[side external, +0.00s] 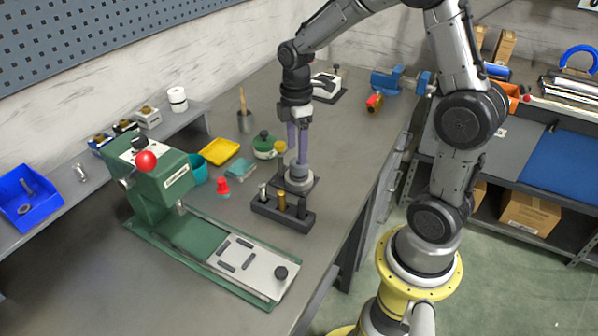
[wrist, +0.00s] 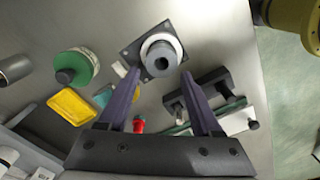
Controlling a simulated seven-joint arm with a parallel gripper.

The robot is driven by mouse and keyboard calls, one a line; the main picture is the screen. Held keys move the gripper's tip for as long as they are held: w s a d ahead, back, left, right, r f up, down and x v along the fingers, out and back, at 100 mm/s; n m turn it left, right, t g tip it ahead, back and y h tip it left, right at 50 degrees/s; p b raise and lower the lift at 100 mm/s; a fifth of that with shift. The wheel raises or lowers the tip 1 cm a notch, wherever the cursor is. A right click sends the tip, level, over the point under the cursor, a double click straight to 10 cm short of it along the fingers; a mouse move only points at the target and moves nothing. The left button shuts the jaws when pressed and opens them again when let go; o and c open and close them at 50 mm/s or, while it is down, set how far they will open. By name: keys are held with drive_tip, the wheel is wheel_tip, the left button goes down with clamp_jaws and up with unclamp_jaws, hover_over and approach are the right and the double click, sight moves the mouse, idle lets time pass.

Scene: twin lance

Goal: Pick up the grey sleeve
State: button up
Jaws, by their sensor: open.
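A grey ring-shaped piece with a round hole, which looks like the grey sleeve (wrist: 171,50), sits in a pale round collar on a dark square plate (wrist: 131,53) in the wrist view. In the side view a grey round piece (side external: 300,180) stands on that plate, under my gripper (side external: 298,158); I cannot tell sleeve from collar there. My gripper (wrist: 160,73) is open, its two purple fingers pointing down towards the piece. In the wrist view the fingertips lie to either side of its near edge. Nothing is between them, and contact is not visible.
A black rack (side external: 271,210) with upright pins stands close in front. A green press (side external: 165,180) is at left. A red piece (side external: 222,188), yellow tray (side external: 220,151) and green-lidded pot (side external: 264,145) lie nearby.

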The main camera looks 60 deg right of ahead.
sight(297, 165)
drive_tip(key=shift+s+f, duration=0.1)
drive_tip(key=shift+f, duration=2.85)
drive_tip(key=shift+c, duration=0.2)
clamp_jaws()
drive_tip(key=shift+r, duration=0.1)
